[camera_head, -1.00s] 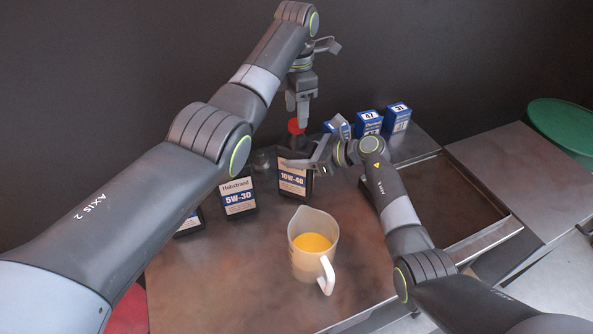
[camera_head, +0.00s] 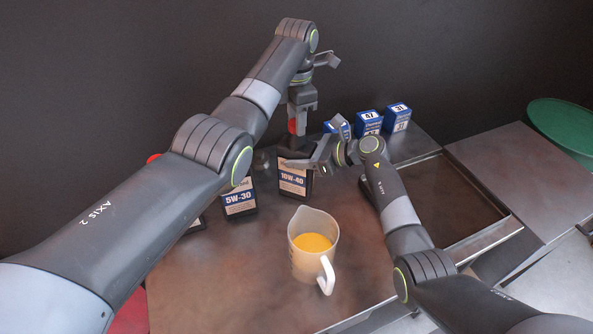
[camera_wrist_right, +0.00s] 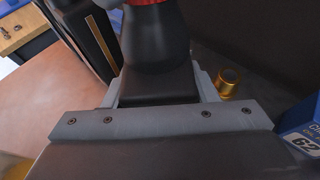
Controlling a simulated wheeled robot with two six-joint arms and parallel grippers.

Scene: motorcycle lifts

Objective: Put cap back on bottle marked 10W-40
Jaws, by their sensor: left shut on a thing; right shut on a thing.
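The black 10W-40 bottle (camera_head: 294,182) stands upright at the back of the table; its dark neck and shoulder also show in the right wrist view (camera_wrist_right: 155,50). My right gripper (camera_head: 308,162) is shut on this bottle at its upper part. The red cap (camera_head: 292,127) is directly above the neck; the right wrist view shows its red lower edge (camera_wrist_right: 146,2) at the top of the neck. Whether it is seated or threaded cannot be told. My left gripper (camera_head: 297,127) points down and is shut on the cap, hiding part of it.
A 5W-30 bottle (camera_head: 240,199) stands to the left. A clear jug of yellow liquid (camera_head: 313,258) stands in front. Blue boxes (camera_head: 368,122) stand behind right, near an empty tray (camera_head: 452,240). A small gold cylinder (camera_wrist_right: 228,84) is near the bottle.

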